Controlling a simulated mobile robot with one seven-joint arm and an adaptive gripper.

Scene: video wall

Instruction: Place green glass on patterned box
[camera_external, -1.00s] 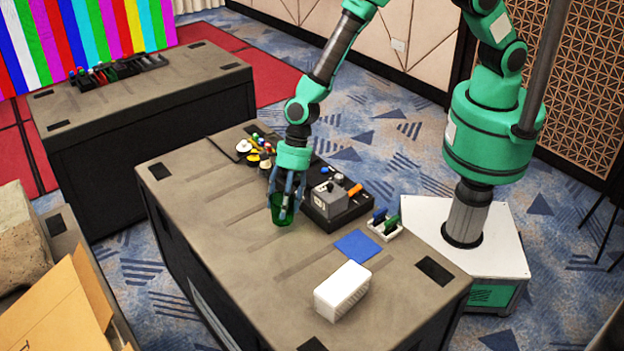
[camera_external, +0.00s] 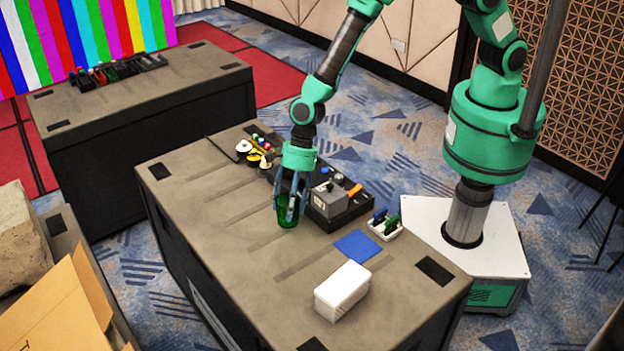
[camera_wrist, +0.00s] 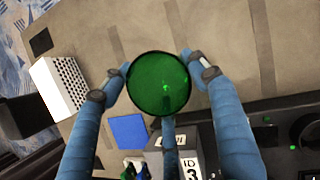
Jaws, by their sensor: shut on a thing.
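The green glass (camera_external: 287,213) is held between the fingers of my gripper (camera_external: 289,206), over the middle of the grey table. In the wrist view the glass (camera_wrist: 159,84) is seen from above as a dark green round, with blue fingers of my gripper (camera_wrist: 160,82) around it. I cannot tell whether its bottom touches the table. The patterned box (camera_external: 342,290) is white and stands near the table's front right. Its side with a grid of dark holes shows in the wrist view (camera_wrist: 68,82), left of the glass. My gripper is apart from the box.
A blue square (camera_external: 358,246) lies between glass and box. A white holder with blue and green items (camera_external: 386,226) stands beside it. A black tray with a grey box (camera_external: 330,198) is right of my gripper. Yellow and white round items (camera_external: 257,152) lie behind.

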